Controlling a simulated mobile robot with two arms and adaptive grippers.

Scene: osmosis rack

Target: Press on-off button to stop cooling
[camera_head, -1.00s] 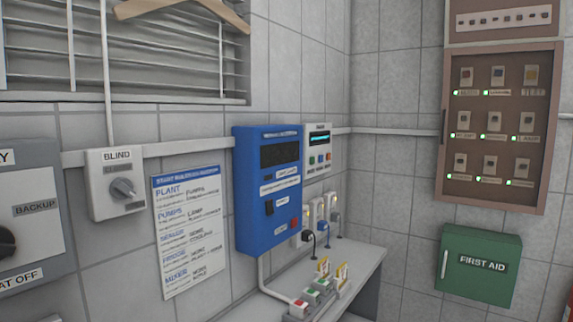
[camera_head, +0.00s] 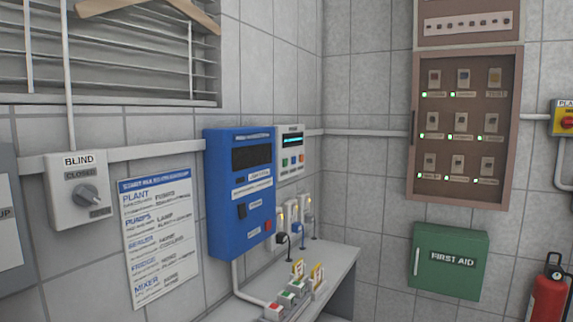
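No button labelled on-off for cooling can be made out in the head view. A blue control box (camera_head: 223,205) hangs on the left wall, with a dark display, a dark switch (camera_head: 242,211) and a red button (camera_head: 267,225). A white panel (camera_head: 291,163) beside it has a lit display and several small coloured buttons. Small boxes with red and green buttons (camera_head: 274,311) stand on the bench below. The labels are too small to read surely. Neither of my grippers is in view.
A grey bench (camera_head: 338,262) runs along the left wall into the corner. A brown breaker cabinet (camera_head: 412,179), a green first aid box (camera_head: 450,286) and a red fire extinguisher (camera_head: 548,299) are on the right. A BLIND switch (camera_head: 88,196) and a poster (camera_head: 160,240) are left.

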